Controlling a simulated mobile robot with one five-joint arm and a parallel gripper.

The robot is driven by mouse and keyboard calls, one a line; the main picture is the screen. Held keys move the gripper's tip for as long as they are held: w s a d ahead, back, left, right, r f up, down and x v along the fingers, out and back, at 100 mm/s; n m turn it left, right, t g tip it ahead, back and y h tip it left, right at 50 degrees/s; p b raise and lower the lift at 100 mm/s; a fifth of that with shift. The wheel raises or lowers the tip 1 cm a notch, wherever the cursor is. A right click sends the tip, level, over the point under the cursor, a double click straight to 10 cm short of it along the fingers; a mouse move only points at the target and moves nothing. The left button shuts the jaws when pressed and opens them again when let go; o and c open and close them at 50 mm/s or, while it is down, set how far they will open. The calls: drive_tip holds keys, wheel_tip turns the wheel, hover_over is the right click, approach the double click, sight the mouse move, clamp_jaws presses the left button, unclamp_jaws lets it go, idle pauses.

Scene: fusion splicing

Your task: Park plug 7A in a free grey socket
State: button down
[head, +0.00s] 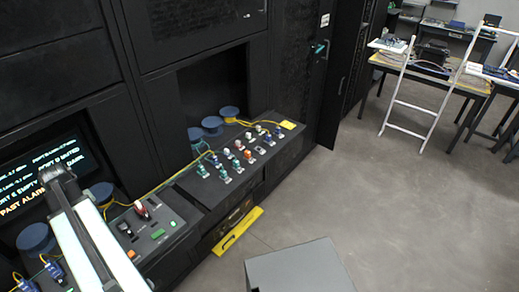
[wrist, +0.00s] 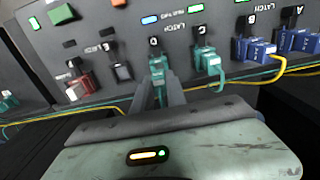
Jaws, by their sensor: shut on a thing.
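My gripper (wrist: 160,93) is in the middle of the wrist view, with its two fingers closed around a teal plug (wrist: 157,66). This plug is at the position marked D on the dark panel; its number is not readable. In the head view my arm covers that part of the console, and my gripper cannot be made out. A sloped socket panel (head: 196,190) with rows of teal, white, red and blue plugs stands to the right. I cannot tell which grey sockets there are free, nor read 7A on any plug.
Beside the held plug is another teal plug (wrist: 206,62) at C, with blue plugs (wrist: 254,50) at B and A. A red plug (wrist: 78,86) is to the left. Yellow cables (wrist: 280,68) run along the console. A grey box (head: 300,270) stands on the floor.

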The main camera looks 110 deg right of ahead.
drive_tip(key=shift+r+p, duration=1.25)
drive_tip(key=shift+r, duration=0.15)
drive_tip(key=shift+f, duration=0.15)
